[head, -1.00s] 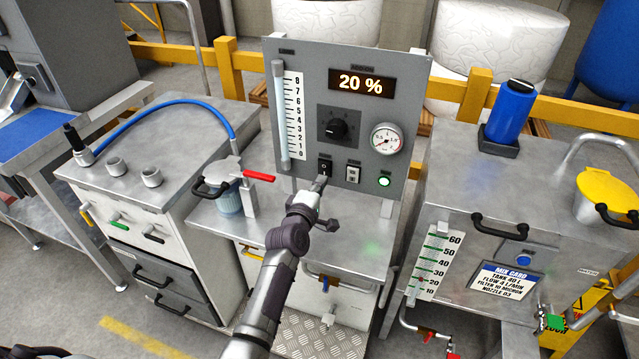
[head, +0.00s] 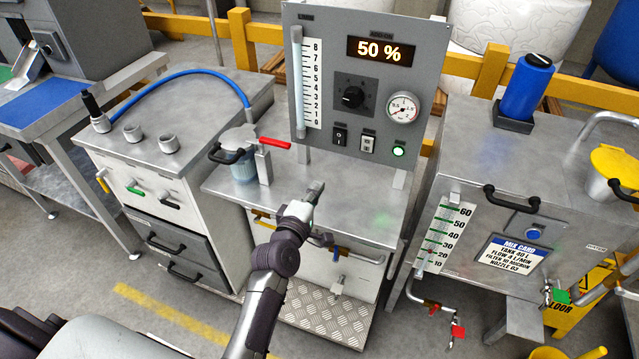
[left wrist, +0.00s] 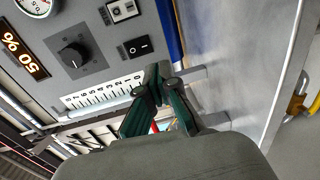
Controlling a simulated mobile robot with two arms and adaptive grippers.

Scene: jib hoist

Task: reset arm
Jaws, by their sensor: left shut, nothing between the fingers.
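My left gripper (head: 316,188) is shut and empty. It hangs over the steel bench top (head: 345,205), apart from and below the grey control panel (head: 325,75). In the left wrist view its closed fingers (left wrist: 160,78) show in front of the panel's lower edge. The panel carries a display (head: 380,50) reading 50 %, a black knob (head: 353,97), a round gauge (head: 403,107), a black rocker switch (head: 340,136), a pale switch (head: 368,143) and a lit green lamp (head: 399,151). My right gripper is not in view.
A lidded jar (head: 238,160) and a red-handled clamp (head: 265,158) stand on the bench left of my gripper. A steel tank (head: 560,185) with a blue bottle (head: 527,88) stands at right. A grey cabinet (head: 155,170) with a blue hose (head: 195,100) stands at left.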

